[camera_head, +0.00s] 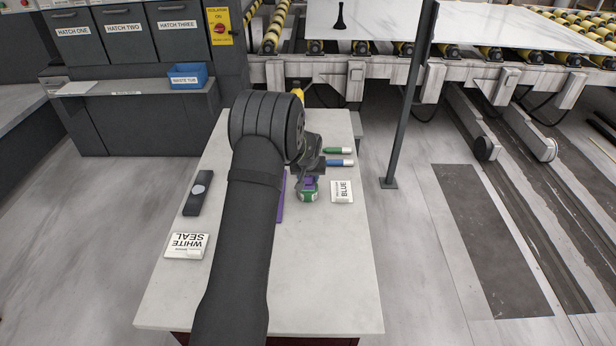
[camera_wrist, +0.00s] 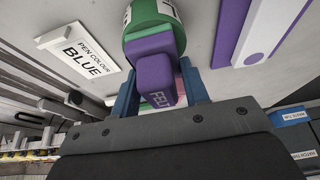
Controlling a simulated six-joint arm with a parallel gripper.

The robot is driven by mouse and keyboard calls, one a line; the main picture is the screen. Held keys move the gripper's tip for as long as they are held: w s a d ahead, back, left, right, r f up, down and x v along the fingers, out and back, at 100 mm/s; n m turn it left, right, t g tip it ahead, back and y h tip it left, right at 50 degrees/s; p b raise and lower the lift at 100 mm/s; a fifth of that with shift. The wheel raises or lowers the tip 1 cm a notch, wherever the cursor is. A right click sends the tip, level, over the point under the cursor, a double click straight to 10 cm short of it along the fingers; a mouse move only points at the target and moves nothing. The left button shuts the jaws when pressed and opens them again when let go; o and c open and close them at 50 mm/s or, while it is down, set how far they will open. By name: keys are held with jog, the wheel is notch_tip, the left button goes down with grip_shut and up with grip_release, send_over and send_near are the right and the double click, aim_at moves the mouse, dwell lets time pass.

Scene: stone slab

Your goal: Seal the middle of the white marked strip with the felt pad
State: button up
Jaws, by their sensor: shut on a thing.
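My gripper (camera_wrist: 158,95) is shut on the purple felt pad (camera_wrist: 155,77), which is lettered FELT. In the head view the pad (camera_head: 309,183) is right of my arm, above or at a round green labelled container (camera_head: 308,196). The container is just beyond the pad in the wrist view (camera_wrist: 150,14); I cannot tell whether they touch. A white strip with a small dot (camera_wrist: 264,35) lies along purple in the wrist view. In the head view only a purple edge (camera_head: 281,203) shows beside my arm. A dark strip with a pale round spot (camera_head: 198,192) lies left of my arm.
A WHITE SEAL card (camera_head: 187,246) lies at the table's left. A PEN COLOUR BLUE card (camera_head: 342,191) lies right of the container. A green pen (camera_head: 338,151) and a blue pen (camera_head: 340,163) lie behind it. The table's front right (camera_head: 325,275) is clear. A dark post (camera_head: 405,105) stands beyond its right edge.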

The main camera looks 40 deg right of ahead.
jog(key=shift+r, duration=3.45)
jog(key=w+a+n, duration=0.1)
jog(key=w+a, duration=0.4)
jog(key=a, duration=0.5)
jog(key=w+a+f+n+y, duration=0.15)
jog(key=w+a, duration=0.25)
jog(key=a, duration=0.6)
jog(key=w+a+r+n, duration=0.15)
jog(key=w+a, duration=0.35)
jog(key=a, duration=0.5)
jog(key=s+a+f+n+y, duration=0.1)
jog(key=a+n, duration=0.1)
jog(key=a, duration=1.2)
jog(key=s+a+f+n+t, duration=0.1)
jog(key=s+a+n, duration=0.1)
jog(key=a, duration=1.3)
jog(key=shift+n+y, duration=0.35)
jog(key=shift+n, duration=0.15)
